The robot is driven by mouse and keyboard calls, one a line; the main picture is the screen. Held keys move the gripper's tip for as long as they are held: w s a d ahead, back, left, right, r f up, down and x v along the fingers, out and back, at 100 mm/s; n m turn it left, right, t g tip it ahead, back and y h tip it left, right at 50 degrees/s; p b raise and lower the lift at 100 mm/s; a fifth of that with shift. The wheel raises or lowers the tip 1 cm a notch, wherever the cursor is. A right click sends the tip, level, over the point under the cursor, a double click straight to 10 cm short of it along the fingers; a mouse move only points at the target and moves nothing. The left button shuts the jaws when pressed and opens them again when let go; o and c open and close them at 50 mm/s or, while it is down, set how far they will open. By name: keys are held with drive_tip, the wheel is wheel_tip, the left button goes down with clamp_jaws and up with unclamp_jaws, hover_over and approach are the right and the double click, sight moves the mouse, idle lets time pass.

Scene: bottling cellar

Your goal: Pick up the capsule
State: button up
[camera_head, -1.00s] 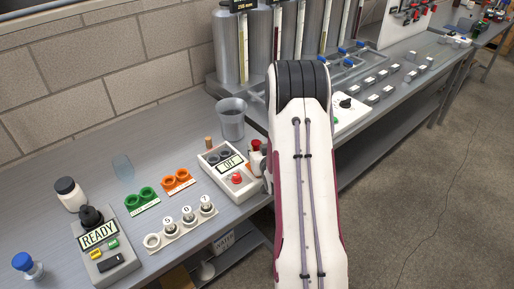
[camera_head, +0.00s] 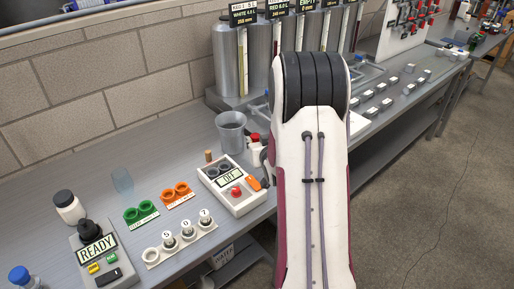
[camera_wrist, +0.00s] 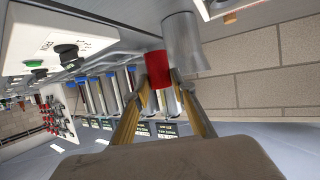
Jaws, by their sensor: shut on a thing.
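The capsule (camera_wrist: 158,68) is a small red cylinder between my fingertips in the wrist view. My gripper (camera_wrist: 160,88) is shut on it, one tan finger on each side. In the head view a bit of red (camera_head: 254,137) shows at the left edge of my arm, beside the grey cup, and looks like the same capsule. My arm hides most of the gripper there. I cannot tell how high the capsule is above the bench.
The grey cup (camera_head: 231,133) stands close by on the bench. A white control box (camera_head: 232,187) with a red button, a cork (camera_head: 208,156), orange rings (camera_head: 176,194) and green rings (camera_head: 141,214) lie left. Metal cylinders (camera_head: 229,58) stand along the wall.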

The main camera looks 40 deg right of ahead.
drive_tip(key=shift+r, duration=0.5)
